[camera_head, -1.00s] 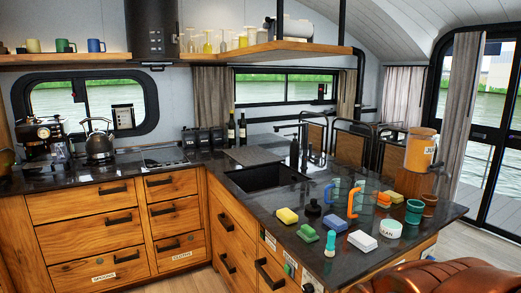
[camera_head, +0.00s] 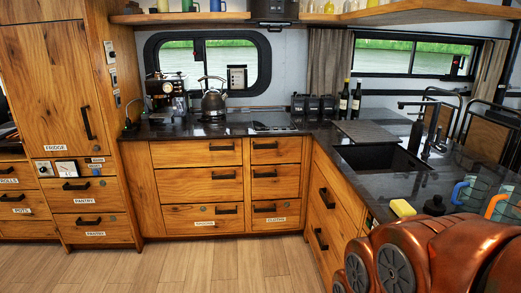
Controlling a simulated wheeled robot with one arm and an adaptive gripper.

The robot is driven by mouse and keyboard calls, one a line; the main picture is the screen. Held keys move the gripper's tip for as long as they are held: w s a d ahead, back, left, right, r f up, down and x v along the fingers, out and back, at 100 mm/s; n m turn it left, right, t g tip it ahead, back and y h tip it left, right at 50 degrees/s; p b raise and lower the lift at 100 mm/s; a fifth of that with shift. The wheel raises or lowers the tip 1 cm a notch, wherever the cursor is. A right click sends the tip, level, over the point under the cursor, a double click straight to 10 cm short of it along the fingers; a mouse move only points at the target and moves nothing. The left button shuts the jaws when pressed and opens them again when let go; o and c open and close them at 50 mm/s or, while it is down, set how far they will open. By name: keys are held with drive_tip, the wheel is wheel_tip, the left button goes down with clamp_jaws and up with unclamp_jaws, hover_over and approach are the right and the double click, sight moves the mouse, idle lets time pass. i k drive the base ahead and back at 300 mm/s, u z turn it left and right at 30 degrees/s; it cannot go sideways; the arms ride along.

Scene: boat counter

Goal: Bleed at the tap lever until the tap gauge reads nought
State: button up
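To the right of the gauge are small labels and a small blue part (camera_head: 97,172), which may be a lever. The writing and the gauge needle are too small to read, so I cannot tell which is the tap gauge. A black tap (camera_head: 428,130) stands by the sink (camera_head: 378,158) on the right. My copper-coloured arm fills the lower right; my gripper is not in view.
The wooden fridge cupboard (camera_head: 50,85) stands at the left, with labelled drawers below. A kettle (camera_head: 213,100) and coffee machine (camera_head: 165,95) stand on the dark counter. A yellow sponge (camera_head: 402,208) lies near my arm. The wooden floor (camera_head: 190,268) before the drawers is clear.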

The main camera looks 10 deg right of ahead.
sight(439, 129)
drive_tip(key=u, duration=0.25)
drive_tip(key=i, duration=1.75)
drive_tip(key=z, duration=0.4)
drive_tip(key=i, duration=1.55)
drive_tip(key=z, duration=1.3)
drive_tip(key=i, duration=0.65)
drive_tip(key=z, duration=0.3)
